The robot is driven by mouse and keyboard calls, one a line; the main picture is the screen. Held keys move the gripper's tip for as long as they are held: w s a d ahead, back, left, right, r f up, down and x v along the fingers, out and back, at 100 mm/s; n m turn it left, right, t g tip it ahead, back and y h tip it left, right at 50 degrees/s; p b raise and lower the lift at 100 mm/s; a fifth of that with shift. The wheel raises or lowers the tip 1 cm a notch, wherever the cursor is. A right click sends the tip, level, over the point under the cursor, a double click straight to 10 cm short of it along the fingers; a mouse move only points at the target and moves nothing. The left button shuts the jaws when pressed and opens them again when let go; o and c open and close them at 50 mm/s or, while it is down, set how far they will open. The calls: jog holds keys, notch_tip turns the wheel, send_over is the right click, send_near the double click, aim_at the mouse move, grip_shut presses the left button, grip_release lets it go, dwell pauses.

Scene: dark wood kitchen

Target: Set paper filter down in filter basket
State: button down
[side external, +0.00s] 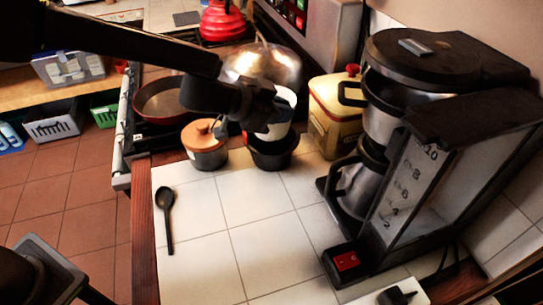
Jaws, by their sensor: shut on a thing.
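The paper filter (277,130) is white and is held by my gripper (258,119), which is shut on it. The gripper hides part of the filter. The filter basket (273,156) is a black round cup on the white tiled counter. The filter is over the basket's mouth, with its lower part at or just above the rim. I cannot tell whether it touches the inside.
A pot with a wooden lid (205,143) stands close left of the basket. A yellow canister (335,115) stands close right. The coffee maker (440,155) fills the right side. A black spoon (166,217) lies on the otherwise clear front tiles (250,235).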

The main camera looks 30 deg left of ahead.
jog(key=shift+w+d+f, duration=0.15)
jog(key=shift+d+f, duration=0.05)
jog(key=shift+f, duration=0.2)
send_over(280, 162)
jog(key=shift+w+a+f, duration=0.1)
jog(key=shift+w+f, duration=0.05)
jog(key=shift+f, duration=1.2)
jog(key=shift+w+f, duration=0.15)
jog(key=shift+f, duration=1.15)
jog(key=shift+f, duration=0.1)
jog(key=shift+f, duration=0.35)
jog(key=shift+f, duration=0.15)
jog(key=c, duration=1.2)
grip_release()
